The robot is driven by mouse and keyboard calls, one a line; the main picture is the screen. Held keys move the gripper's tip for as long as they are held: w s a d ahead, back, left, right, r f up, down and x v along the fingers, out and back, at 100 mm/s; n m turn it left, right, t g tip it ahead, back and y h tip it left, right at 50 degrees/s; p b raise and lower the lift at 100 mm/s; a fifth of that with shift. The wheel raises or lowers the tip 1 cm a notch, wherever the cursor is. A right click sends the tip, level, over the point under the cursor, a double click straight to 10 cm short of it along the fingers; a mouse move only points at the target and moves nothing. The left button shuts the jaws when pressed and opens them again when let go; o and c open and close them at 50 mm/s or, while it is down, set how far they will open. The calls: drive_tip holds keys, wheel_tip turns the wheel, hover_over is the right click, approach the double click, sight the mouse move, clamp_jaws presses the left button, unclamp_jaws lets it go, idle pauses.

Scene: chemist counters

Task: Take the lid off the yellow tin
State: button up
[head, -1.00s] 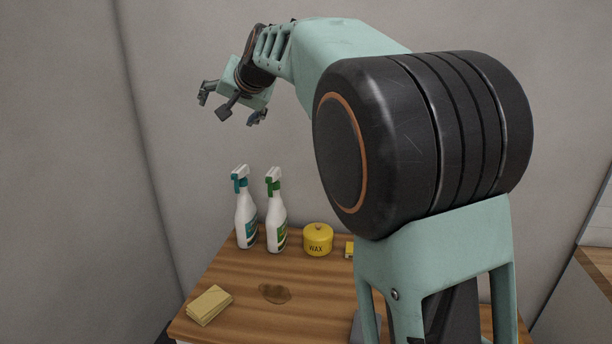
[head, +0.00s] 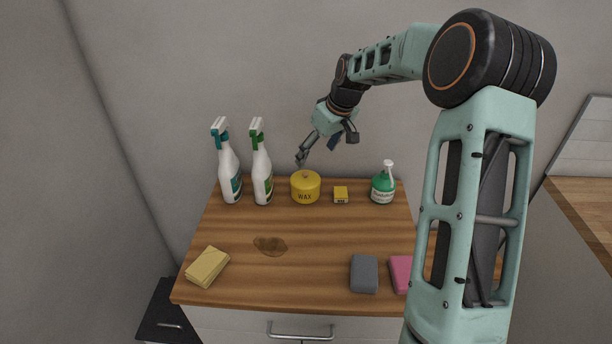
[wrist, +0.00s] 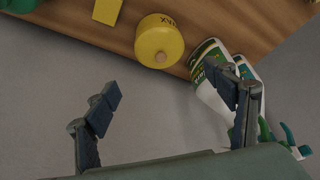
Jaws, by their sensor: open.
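The yellow tin (head: 305,191), marked WAX, stands upright at the back of the wooden counter with its lid (head: 306,178) on. In the wrist view the tin (wrist: 173,22) shows upside down near the top, with the lid (wrist: 159,44) and its small knob facing the camera. My gripper (head: 325,150) is open and empty, above and slightly right of the tin in the head view, apart from it. In the wrist view the two fingers (wrist: 172,97) are spread wide, with the tin beyond them.
Two spray bottles, one teal-topped (head: 229,178) and one green-topped (head: 262,176), stand close left of the tin. A small yellow box (head: 341,194) and a green bottle (head: 383,187) stand right. A yellow cloth stack (head: 208,267), brown stain (head: 270,246), grey block (head: 364,273) and pink block (head: 401,275) lie nearer.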

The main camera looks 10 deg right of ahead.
sight(307, 174)
drive_tip(key=p+x, duration=0.1)
drive_tip(key=x, duration=0.9)
drive_tip(key=shift+f+p, duration=0.2)
drive_tip(key=shift+p, duration=0.2)
